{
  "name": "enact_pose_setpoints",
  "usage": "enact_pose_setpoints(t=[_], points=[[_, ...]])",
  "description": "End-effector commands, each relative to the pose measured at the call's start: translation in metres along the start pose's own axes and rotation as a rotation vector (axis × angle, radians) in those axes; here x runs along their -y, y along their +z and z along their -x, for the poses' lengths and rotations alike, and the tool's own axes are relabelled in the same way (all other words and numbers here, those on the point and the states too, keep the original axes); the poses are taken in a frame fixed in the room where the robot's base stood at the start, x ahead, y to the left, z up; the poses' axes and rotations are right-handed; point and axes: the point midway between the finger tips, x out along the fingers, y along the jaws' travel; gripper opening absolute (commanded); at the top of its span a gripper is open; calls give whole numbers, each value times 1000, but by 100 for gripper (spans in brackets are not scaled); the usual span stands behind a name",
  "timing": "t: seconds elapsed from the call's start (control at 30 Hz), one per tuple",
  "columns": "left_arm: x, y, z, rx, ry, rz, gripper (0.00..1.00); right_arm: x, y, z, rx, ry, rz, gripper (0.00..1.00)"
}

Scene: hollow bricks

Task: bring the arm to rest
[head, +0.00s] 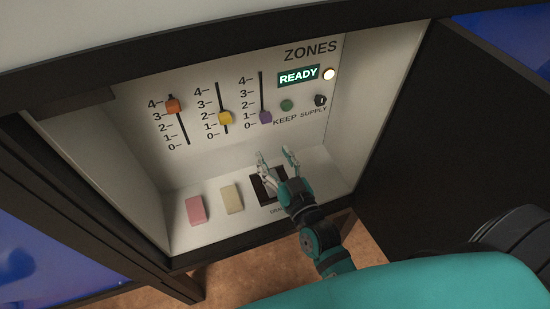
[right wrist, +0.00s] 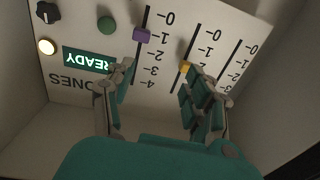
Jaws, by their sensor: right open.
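My right gripper (head: 277,158) is open and empty inside the cabinet, above the cabinet floor and in front of the slider panel. It also shows in the right wrist view (right wrist: 158,75), fingers apart, pointing at the panel. A green READY sign (head: 298,76) is lit beside a white lamp (head: 329,74). A green KEEP button (head: 287,105) and a black SUPPLY knob (head: 320,100) sit below. My left gripper is not in view.
On the cabinet floor lie a pink block (head: 195,210) and a cream block (head: 232,198). A dark slot (head: 262,189) is partly hidden by my right gripper. A dark open door (head: 450,130) stands at the right, and cabinet walls close in both sides.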

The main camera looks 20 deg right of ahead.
Motion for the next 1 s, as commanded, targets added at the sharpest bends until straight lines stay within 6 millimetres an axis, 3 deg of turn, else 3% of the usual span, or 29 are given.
enact_pose_setpoints(t=[0.4,0.47,0.53,0.67,0.77,0.87,1.0], points=[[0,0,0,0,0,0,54,0,1,0,3,0,0,54],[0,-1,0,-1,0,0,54,1,7,0,15,-3,0,54],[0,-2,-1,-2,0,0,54,4,26,0,50,-13,2,54],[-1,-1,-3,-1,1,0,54,14,96,7,190,-46,4,54],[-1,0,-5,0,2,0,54,21,170,24,343,-77,8,54],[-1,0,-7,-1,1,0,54,25,242,52,502,-103,15,54],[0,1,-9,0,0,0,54,23,334,107,726,-128,30,54]])
